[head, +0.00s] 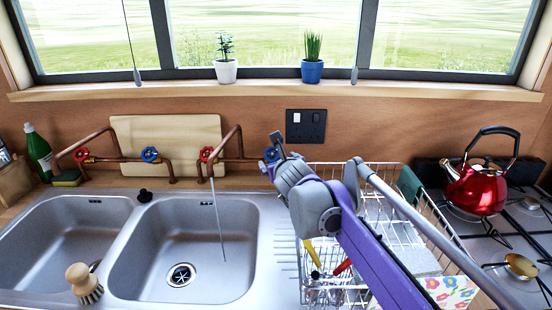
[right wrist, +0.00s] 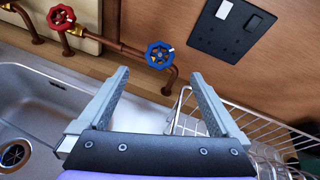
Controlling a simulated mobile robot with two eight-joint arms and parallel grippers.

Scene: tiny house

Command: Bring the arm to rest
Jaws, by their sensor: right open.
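My right arm (head: 375,255) is purple and grey and reaches from the lower right over the dish rack. Its gripper (head: 276,155) is above the back right edge of the sink, near the taps. In the right wrist view the gripper (right wrist: 158,82) has its two grey fingers wide apart with nothing between them. The blue tap handle (right wrist: 160,54) and the wall socket (right wrist: 232,37) lie beyond the fingertips. My left gripper is not in view.
A wire dish rack (head: 374,168) with dishes stands under my right arm. A double steel sink (head: 262,215) is left of it. A red kettle (head: 478,190) stands on the stove at right. Copper pipes (head: 238,145) rise behind the sink. Two potted plants stand on the windowsill (head: 150,89).

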